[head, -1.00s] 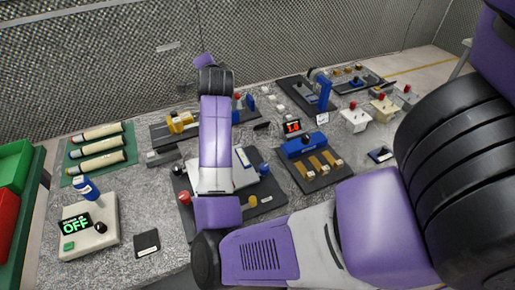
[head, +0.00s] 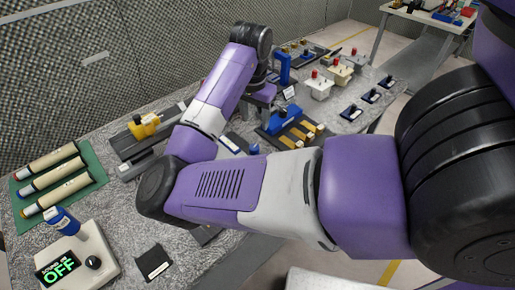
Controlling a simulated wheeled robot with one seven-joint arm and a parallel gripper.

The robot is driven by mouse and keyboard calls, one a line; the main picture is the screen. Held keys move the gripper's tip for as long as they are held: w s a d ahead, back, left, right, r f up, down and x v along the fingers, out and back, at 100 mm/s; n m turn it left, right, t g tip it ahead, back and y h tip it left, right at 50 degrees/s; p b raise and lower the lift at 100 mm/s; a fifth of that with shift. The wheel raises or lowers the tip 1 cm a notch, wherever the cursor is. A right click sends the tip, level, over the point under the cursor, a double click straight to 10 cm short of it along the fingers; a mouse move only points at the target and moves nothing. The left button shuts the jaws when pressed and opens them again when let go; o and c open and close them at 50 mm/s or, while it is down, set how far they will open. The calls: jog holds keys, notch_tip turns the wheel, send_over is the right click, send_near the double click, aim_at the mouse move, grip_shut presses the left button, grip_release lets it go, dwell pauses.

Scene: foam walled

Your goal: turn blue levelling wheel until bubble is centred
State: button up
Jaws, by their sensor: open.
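A small blue knob (head: 254,149), which looks like the blue levelling wheel, shows just above my forearm in the head view. Next to it, part of a pale plate with a dark strip (head: 232,143) shows, seemingly the levelling device. Most of this device is hidden behind my arm, and I cannot see a bubble. My gripper (head: 262,94) points down beyond the blue knob, near the blue fixture with brass pieces, and is apart from the knob. Its fingers are too small and covered to make out clearly. I see nothing held in it.
A blue block with brass pieces (head: 287,119) stands right of the knob. A yellow part on a dark rail (head: 145,125) is at left. Cream tubes lie on a green mat (head: 93,192). A box showing OFF (head: 90,250) stands front left. White boxes with red knobs (head: 319,86) stand back right.

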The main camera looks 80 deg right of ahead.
aim_at(255, 146)
jog(key=a, duration=0.1)
jog(key=a+n+y, duration=0.1)
jog(key=a, duration=0.1)
jog(key=shift+s+f, duration=0.1)
jog(key=shift+s, duration=0.25)
jog(key=shift+a+n+y, duration=0.1)
jog(key=shift+n+y, duration=0.2)
jog(key=shift+n, duration=0.1)
jog(key=shift+f, duration=3.95)
jog(key=shift+c, duration=0.4)
jog(key=shift+r, duration=0.1)
grip_shut()
